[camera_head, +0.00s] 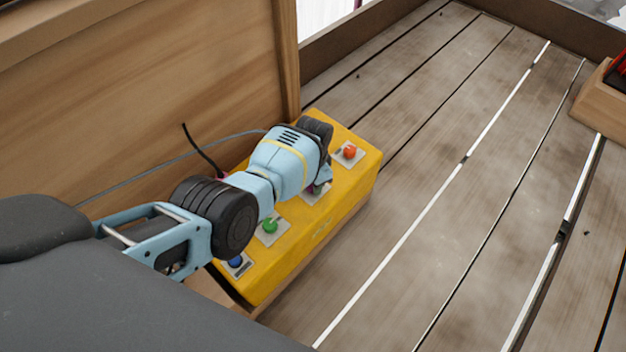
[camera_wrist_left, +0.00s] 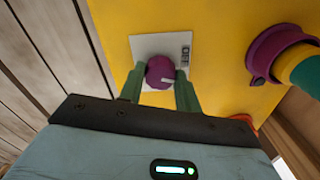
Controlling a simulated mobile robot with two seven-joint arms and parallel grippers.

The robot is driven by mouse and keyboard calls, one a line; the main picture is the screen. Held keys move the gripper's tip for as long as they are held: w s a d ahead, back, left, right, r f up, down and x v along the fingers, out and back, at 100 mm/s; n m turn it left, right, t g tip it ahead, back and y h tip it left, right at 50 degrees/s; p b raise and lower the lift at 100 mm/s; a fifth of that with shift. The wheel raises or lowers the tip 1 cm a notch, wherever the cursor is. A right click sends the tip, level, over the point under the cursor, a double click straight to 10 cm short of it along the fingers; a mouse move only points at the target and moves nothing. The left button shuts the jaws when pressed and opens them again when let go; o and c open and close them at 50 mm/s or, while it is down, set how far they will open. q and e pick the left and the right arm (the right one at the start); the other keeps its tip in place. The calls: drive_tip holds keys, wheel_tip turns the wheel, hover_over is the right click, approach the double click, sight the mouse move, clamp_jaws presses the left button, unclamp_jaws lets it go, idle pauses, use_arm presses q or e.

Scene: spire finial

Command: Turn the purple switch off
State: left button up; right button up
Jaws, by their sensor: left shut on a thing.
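The purple switch (camera_wrist_left: 160,72) is a round knob on a pale square plate in the left wrist view. A pale mark shows on the knob's right side. My left gripper (camera_wrist_left: 158,88) is shut on the knob, with one green finger on each side. In the head view, the left gripper (camera_head: 319,186) reaches down to the yellow box (camera_head: 348,196). Only a sliver of purple shows there, as my wrist hides most of the knob. My right gripper is out of view.
The box also carries a red knob (camera_head: 350,152), a green knob (camera_head: 270,226) and a blue knob (camera_head: 235,261). A purple socket (camera_wrist_left: 275,52) with a teal cable end is beside the switch. A wooden panel (camera_head: 140,95) stands behind. The planks right of the box are clear.

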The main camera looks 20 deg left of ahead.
use_arm(q)
drive_tip(key=n, duration=0.2)
drive_tip(key=shift+n, duration=0.6)
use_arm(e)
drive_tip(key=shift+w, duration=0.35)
use_arm(q)
drive_tip(key=o, duration=0.7)
drive_tip(key=shift+o, duration=1.3)
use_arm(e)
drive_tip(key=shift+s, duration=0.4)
